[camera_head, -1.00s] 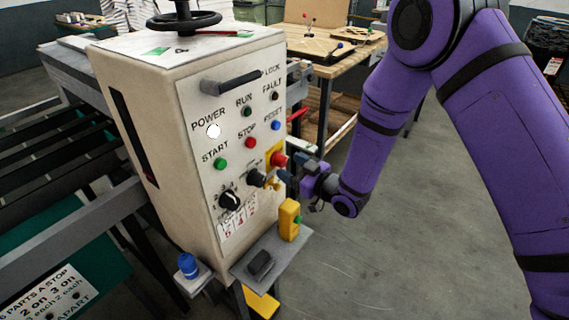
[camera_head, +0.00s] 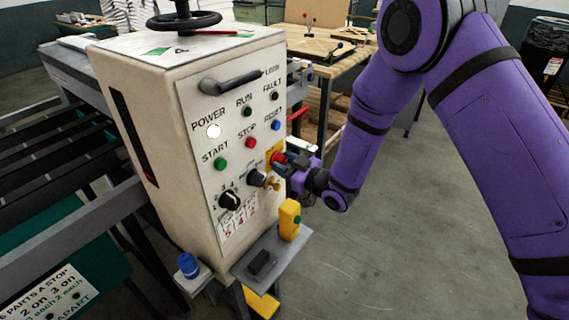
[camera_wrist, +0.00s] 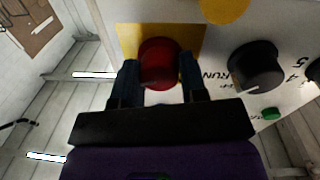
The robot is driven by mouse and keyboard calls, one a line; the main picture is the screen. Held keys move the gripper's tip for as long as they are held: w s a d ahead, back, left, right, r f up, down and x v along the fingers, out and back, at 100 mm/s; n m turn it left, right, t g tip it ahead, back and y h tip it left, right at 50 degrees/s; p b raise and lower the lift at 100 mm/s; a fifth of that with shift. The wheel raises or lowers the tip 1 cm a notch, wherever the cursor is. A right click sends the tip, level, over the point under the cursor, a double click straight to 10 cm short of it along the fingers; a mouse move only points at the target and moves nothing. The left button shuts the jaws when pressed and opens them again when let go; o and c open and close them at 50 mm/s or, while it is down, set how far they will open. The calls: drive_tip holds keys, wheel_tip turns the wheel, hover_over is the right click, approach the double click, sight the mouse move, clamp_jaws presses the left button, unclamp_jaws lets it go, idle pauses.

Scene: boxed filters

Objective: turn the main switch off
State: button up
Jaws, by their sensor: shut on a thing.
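The machine's control panel (camera_head: 232,110) is on the front of a beige cabinet. A red knob (camera_wrist: 159,60) on a yellow plate (camera_wrist: 125,38) sits at the panel's right edge. It also shows in the head view (camera_head: 277,157), partly covered by my gripper. I take this knob for the main switch. My gripper (camera_wrist: 160,86) has one finger on each side of the knob and is shut on it. No clear on or off marking for the knob is readable. The POWER lamp (camera_head: 213,131) is bright white.
A black selector knob (camera_wrist: 255,66) is next to the red one. A dark lever handle (camera_head: 231,82) sticks out above. Open floor (camera_head: 400,240) lies right of the cabinet.

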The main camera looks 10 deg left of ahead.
drive_tip(key=shift+n, duration=0.3)
drive_tip(key=n, duration=1.3)
drive_tip(key=shift+d+f+n+y, duration=0.1)
drive_tip(key=shift+n+y, duration=0.3)
drive_tip(key=shift+n+g, duration=0.3)
drive_tip(key=shift+n, duration=1.7)
drive_tip(key=o, duration=0.9)
drive_tip(key=shift+w, duration=0.1)
